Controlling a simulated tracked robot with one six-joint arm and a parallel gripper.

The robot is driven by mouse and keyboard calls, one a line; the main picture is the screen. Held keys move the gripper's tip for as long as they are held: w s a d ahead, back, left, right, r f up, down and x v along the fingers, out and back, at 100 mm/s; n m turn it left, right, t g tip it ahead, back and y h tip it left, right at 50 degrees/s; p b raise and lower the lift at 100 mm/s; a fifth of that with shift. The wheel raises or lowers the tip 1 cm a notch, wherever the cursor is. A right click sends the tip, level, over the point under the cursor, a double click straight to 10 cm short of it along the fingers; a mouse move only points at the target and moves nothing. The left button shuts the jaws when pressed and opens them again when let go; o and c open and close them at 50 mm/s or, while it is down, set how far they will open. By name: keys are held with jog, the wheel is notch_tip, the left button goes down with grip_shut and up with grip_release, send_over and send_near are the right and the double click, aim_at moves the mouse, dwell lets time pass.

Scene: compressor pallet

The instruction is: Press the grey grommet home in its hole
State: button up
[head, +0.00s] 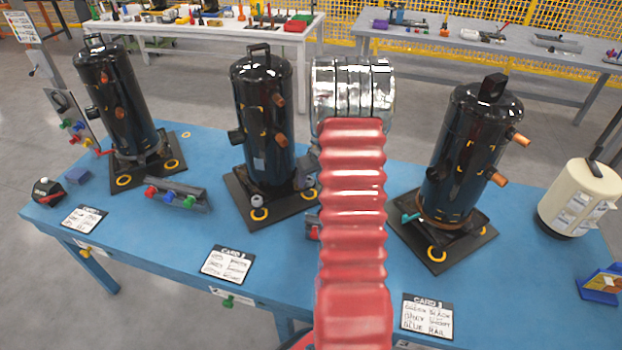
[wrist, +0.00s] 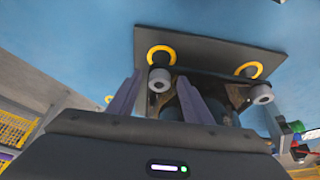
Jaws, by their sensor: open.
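A grey grommet (head: 257,200) shows at the front left corner of the middle compressor's black base plate (head: 240,212), close to a yellow ring (head: 259,214). In the wrist view a black plate (wrist: 205,42) carries two yellow rings, with one grey grommet (wrist: 159,80) near the left ring (wrist: 161,55) and another (wrist: 261,93) near the right ring (wrist: 249,70). My gripper (wrist: 158,76) is open. Its two purple fingers stand on either side of the left grommet in the picture; contact and depth are unclear. Whether either grommet is seated cannot be told. My red arm hides part of the head view.
The middle compressor (head: 263,115) stands upright between a left one (head: 118,100) and a right one (head: 470,150). A grey rail with coloured knobs (head: 178,196), several cards and a cream canister (head: 580,198) also stand or lie on the blue table (head: 140,235).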

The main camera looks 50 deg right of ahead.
jog(key=shift+r, duration=0.1)
jog(key=v, duration=1.3)
jog(key=shift+r, duration=0.2)
jog(key=shift+a, duration=0.1)
dwell(0.9)
